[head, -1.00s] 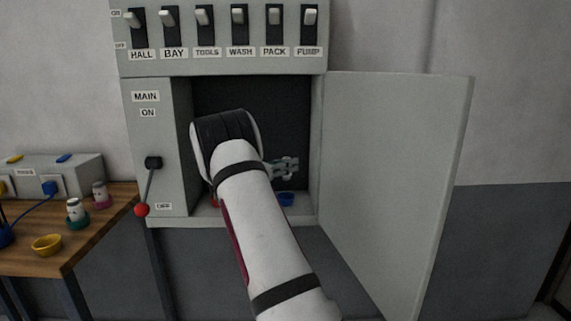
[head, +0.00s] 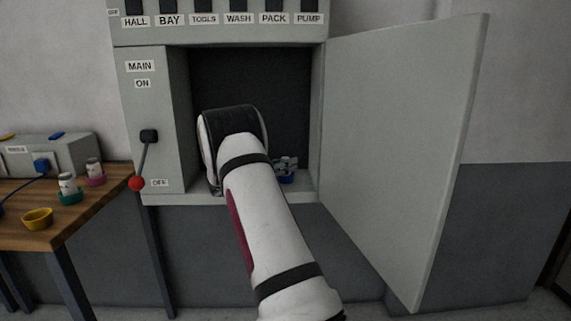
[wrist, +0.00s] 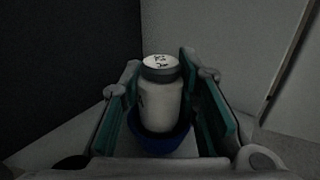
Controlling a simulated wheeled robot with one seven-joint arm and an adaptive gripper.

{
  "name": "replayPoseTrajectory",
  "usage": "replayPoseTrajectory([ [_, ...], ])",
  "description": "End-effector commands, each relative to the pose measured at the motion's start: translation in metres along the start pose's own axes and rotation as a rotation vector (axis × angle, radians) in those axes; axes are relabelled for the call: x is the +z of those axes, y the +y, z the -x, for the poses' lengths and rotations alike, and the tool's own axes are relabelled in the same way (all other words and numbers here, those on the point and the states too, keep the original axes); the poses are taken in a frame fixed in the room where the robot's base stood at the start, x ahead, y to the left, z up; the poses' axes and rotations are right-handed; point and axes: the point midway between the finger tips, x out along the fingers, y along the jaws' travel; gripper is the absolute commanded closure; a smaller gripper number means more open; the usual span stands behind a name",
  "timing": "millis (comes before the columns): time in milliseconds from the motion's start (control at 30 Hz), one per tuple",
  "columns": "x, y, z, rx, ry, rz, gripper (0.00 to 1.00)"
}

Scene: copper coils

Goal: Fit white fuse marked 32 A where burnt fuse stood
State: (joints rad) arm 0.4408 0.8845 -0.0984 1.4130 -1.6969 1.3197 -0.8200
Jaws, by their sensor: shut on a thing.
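A white fuse (wrist: 160,105) with a grey band and dark writing on its top, too small to read, stands upright in the wrist view. Its foot is in or right above the blue holder (wrist: 152,145); its lower end is hidden by the rim. My gripper (wrist: 166,110) has its teal pads either side of the fuse and is shut on it. In the head view my gripper (head: 286,164) is low inside the open cabinet, at the blue holder (head: 287,179). My arm hides the left part of the cabinet floor. No burnt fuse is in view.
The cabinet door (head: 400,150) stands open on the right. The main lever's red knob (head: 136,183) is down by OFF. The wooden table (head: 100,215) at left carries a yellow cup (head: 37,218) and two white fuses in green (head: 70,198) and pink (head: 96,180) holders.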

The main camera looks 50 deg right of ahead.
Motion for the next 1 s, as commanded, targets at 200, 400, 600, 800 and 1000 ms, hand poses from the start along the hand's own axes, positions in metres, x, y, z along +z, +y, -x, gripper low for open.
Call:
replayPoseTrajectory([
  [200, 0.0002, -0.0001, 0.0, 0.0, 0.0, 0.0, 1.0],
  [400, 0.0, 0.0, 0.0001, 0.0, 0.0, 0.0, 0.47],
  [600, 0.0, 0.0, 0.0001, 0.0, 0.0, 0.0, 0.47],
  [800, 0.0, 0.0, 0.0001, 0.0, 0.0, 0.0, 0.47],
  [1000, 0.0014, 0.0, 0.0001, 0.0, 0.0, 0.0, 0.47],
])
